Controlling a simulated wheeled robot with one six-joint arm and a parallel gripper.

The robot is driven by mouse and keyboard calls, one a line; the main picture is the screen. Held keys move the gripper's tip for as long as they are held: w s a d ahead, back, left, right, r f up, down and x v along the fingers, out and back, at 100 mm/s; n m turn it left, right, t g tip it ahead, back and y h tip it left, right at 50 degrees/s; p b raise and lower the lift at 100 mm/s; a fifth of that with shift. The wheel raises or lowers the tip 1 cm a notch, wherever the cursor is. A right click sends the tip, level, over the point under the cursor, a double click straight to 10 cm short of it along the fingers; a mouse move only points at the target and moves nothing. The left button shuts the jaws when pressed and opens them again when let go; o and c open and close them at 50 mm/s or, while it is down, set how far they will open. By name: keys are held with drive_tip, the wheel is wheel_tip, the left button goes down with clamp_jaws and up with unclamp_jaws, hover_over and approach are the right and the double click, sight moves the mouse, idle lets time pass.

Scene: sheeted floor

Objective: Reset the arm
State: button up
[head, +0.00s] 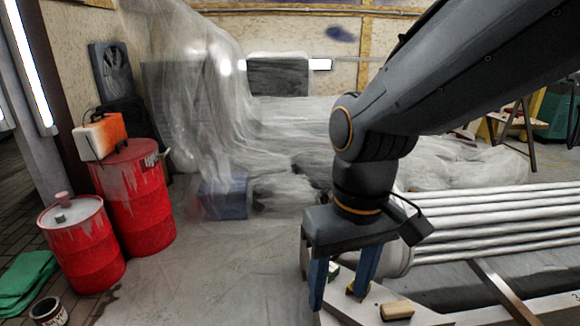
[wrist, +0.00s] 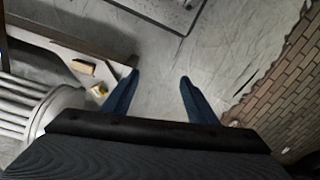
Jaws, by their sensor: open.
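My arm reaches in from the upper right in the head view, bent at a joint with an orange ring. My gripper (head: 340,284) hangs down from it with two blue fingers spread apart. In the wrist view my gripper (wrist: 160,78) is open, with only bare grey floor between its fingertips. In the head view the fingers overlap the left end of a low bench (head: 340,316). The wrist view shows that bench to the left of the fingers.
A wood-backed brush or block (head: 397,310) and a smaller yellowish piece (wrist: 99,90) lie on the bench. White pipes (head: 490,225) lie at right. Red drums (head: 135,200), a paint can (head: 47,312) and green cloth (head: 28,275) stand at left. Sheeted floor (head: 190,280) between is clear.

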idle(0.4)
drive_tip(key=d+r+m+p, duration=0.3)
drive_tip(key=d+r+p, duration=0.6)
drive_tip(key=p, duration=1)
wheel_tip(320, 180, up, 2)
drive_tip(key=shift+d+r+h+p, duration=0.1)
drive_tip(key=shift+d+h+p, duration=0.2)
drive_tip(key=shift+d+p, duration=0.1)
